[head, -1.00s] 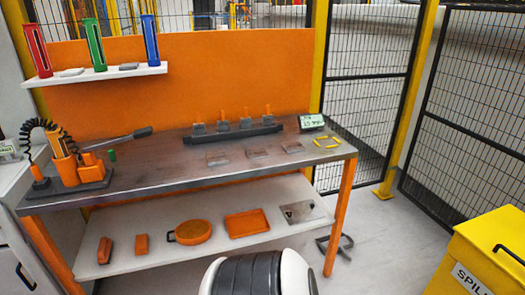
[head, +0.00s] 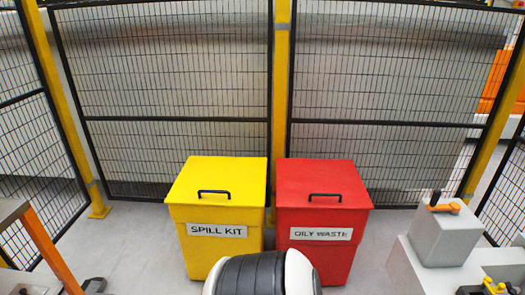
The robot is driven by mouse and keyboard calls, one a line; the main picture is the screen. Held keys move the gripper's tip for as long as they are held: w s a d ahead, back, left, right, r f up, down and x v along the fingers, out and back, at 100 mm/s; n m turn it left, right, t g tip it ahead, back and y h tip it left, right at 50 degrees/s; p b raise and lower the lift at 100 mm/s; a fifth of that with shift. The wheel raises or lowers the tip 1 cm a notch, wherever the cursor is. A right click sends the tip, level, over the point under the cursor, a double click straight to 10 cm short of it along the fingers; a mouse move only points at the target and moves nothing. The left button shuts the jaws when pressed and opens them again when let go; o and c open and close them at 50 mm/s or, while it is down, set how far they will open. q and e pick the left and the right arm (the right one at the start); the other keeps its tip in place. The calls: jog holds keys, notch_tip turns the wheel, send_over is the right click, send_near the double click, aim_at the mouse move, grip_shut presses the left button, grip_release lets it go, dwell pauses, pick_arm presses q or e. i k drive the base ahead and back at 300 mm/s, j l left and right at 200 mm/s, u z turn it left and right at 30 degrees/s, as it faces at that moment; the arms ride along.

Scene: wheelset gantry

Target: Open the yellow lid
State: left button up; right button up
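The yellow lid (head: 219,178) lies flat and closed on top of the yellow spill kit bin (head: 222,252). A black bar handle (head: 213,194) sits near the front edge of the lid. A white label reading SPILL KIT is on the bin's front. The bin stands on the floor ahead of me, slightly left of centre. Neither of my grippers shows in the head view. A black and white part of my own body covers the bottom centre and hides the bin's lower right front.
A red oily waste bin (head: 321,235) with a closed lid stands close to the right of the yellow bin. A mesh fence (head: 180,100) rises behind both. A workbench edge (head: 12,212) is at left; grey equipment (head: 442,238) is at right. Floor left of the yellow bin is clear.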

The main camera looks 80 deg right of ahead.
aim_at(212, 182)
jog(key=z, duration=2.2)
jog(key=i+j+z, duration=0.2)
jog(key=k+l, duration=0.05)
jog(key=l, duration=0.05)
